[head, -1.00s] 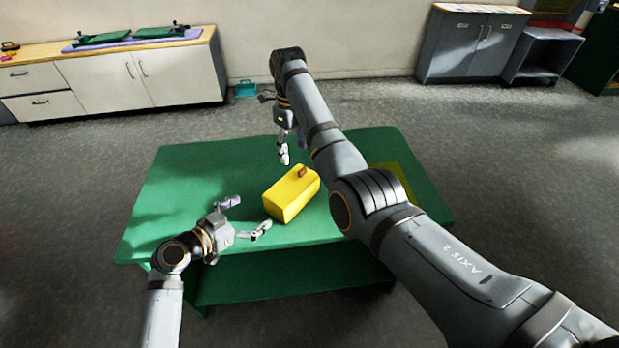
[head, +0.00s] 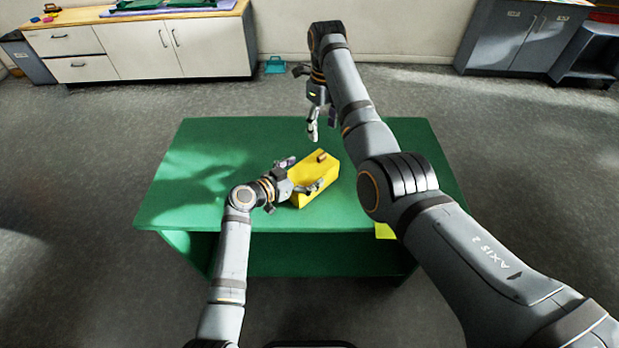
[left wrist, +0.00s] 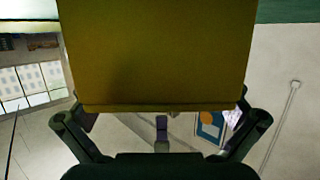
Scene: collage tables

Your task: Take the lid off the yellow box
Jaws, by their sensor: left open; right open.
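The yellow box (head: 325,177) sits on the green table (head: 215,150), with a small brown knob (head: 321,156) on its top. My left gripper (head: 300,175) is open at the box's near left end, with one finger on each side. In the left wrist view the yellow box (left wrist: 155,55) fills the middle, beyond and between the spread fingers; I cannot tell whether they touch it. My right gripper (head: 322,125) is open and empty, above the table behind the box.
A yellow patch (head: 385,231) shows at the table's front right, mostly hidden by my right arm. The table's left part is clear. White cabinets (head: 140,50) stand back left, grey cabinets (head: 520,40) back right. A small teal item (head: 275,65) lies on the floor by the wall.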

